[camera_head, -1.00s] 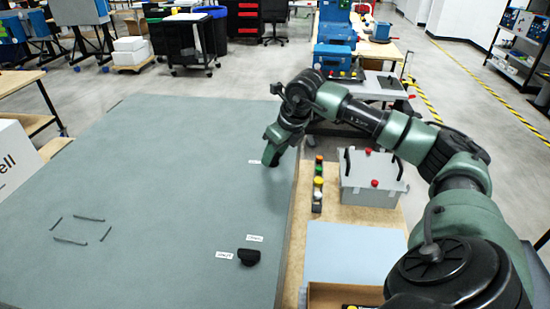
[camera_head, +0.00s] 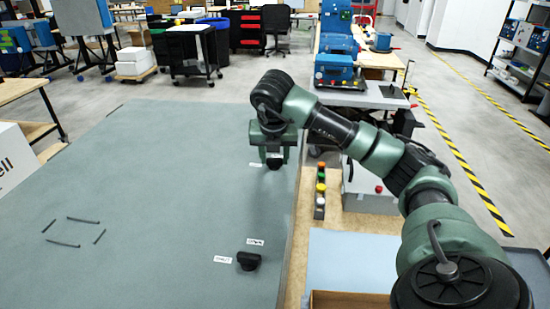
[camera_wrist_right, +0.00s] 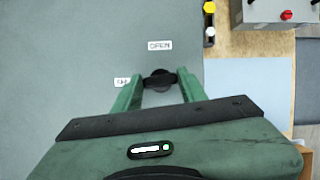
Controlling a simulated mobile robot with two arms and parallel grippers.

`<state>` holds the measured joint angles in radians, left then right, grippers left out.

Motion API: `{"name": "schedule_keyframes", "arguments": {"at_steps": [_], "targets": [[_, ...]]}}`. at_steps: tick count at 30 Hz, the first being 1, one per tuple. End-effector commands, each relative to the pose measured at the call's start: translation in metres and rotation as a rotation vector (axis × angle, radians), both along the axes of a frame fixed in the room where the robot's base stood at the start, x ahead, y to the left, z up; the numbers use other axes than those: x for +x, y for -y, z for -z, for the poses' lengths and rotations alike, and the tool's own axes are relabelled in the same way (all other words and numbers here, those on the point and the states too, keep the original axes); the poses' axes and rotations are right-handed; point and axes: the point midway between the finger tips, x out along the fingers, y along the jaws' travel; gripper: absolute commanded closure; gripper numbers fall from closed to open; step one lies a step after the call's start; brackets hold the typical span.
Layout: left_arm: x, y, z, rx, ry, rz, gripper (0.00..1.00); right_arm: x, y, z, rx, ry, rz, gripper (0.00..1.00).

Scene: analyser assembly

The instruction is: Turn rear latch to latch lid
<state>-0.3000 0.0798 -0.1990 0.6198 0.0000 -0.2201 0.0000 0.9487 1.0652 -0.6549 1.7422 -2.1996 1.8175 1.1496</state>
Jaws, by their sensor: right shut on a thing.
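The grey-green lid (camera_head: 150,200) fills the left and middle of the head view. My right gripper (camera_head: 274,158) is at its right edge, pointing down, shut on the rear latch (camera_head: 274,164), a small dark knob. In the right wrist view, the fingers (camera_wrist_right: 159,84) stand on either side of the dark latch (camera_wrist_right: 160,76). A white OPEN label (camera_wrist_right: 160,45) lies beyond the latch, and a second label (camera_wrist_right: 121,82) is partly hidden by the left finger. The nearer latch (camera_head: 248,260) is a black knob with two white labels beside it. My left gripper is not in view.
Coloured buttons (camera_head: 321,188) stand in a row on the wooden bench to the right of the lid. A grey box (camera_head: 370,190) with a red knob is partly behind my right arm. A light blue sheet (camera_head: 345,258) lies nearer.

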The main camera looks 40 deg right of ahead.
Motion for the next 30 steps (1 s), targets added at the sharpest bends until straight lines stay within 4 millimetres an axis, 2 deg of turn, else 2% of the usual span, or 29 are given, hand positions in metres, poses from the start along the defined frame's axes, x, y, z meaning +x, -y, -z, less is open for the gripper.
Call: {"name": "schedule_keyframes", "arguments": {"at_steps": [9, 25, 26, 27, 28, 30], "targets": [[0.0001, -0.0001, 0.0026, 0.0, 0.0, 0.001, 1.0, 0.0009, -0.0004, -0.0002, 0.001, 0.001, 0.114, 0.99], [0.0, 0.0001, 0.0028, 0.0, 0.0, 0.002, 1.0, 0.0009, -0.0004, 0.0, 0.002, 0.0, 0.137, 0.99], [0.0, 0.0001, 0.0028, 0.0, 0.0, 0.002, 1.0, 0.0008, -0.0003, 0.0, 0.002, 0.0, 0.137, 0.53], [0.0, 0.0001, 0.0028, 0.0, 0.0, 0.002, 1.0, 0.0008, -0.0003, 0.0, 0.002, 0.0, 0.137, 0.42], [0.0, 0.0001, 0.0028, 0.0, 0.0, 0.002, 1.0, 0.0008, -0.0003, 0.0, 0.002, 0.0, 0.137, 0.36], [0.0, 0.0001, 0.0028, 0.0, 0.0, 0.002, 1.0, 0.0008, -0.0003, 0.0, 0.002, 0.0, 0.136, 0.36]]}}
